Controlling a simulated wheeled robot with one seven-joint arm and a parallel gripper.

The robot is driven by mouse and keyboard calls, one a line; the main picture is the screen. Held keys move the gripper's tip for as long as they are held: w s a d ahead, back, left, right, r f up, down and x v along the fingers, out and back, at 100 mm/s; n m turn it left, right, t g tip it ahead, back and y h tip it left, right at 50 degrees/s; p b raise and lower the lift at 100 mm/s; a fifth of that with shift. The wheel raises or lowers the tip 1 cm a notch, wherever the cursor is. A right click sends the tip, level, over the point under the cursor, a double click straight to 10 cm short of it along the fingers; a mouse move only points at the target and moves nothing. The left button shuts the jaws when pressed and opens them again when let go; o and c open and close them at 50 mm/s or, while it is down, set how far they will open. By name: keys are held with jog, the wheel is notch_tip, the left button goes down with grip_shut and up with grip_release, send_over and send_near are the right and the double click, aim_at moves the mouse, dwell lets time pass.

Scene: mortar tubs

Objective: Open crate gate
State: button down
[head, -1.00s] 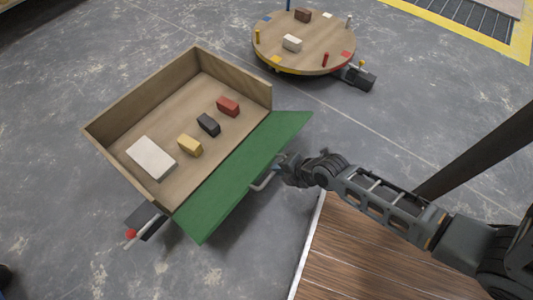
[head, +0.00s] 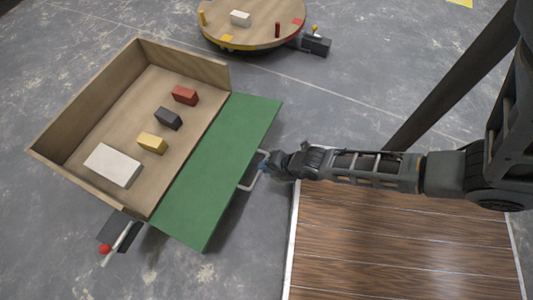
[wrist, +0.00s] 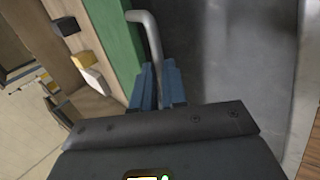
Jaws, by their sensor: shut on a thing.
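The wooden crate (head: 84,77) stands on the floor at the left in the head view. Its green gate (head: 218,170) is on the crate's right side, tilted down and outward, so that side is open. A grey bar handle (head: 247,184) sticks out from the gate's outer edge. My gripper (head: 265,166) is at this handle. In the wrist view the blue fingers of my gripper (wrist: 158,86) are shut on the handle (wrist: 152,35), with the green gate (wrist: 118,35) just left of them.
Inside the crate lie a white block (head: 113,164), a yellow block (head: 152,143), a black block (head: 168,118) and a red block (head: 185,95). A lever with a red knob (head: 105,249) is at the crate's near corner. A round turntable (head: 262,30) stands behind. Wooden planks (head: 400,240) lie at right.

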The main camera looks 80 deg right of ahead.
jog(key=shift+s+a+f, duration=0.1)
jog(key=shift+s+a, duration=0.1)
jog(key=shift+s, duration=0.05)
jog(key=c, duration=1.2)
grip_release()
jog(key=shift+w+d, duration=0.1)
jog(key=shift+o, duration=0.2)
jog(key=p+v, duration=0.3)
jog(key=v, duration=0.5)
jog(key=shift+w, duration=0.1)
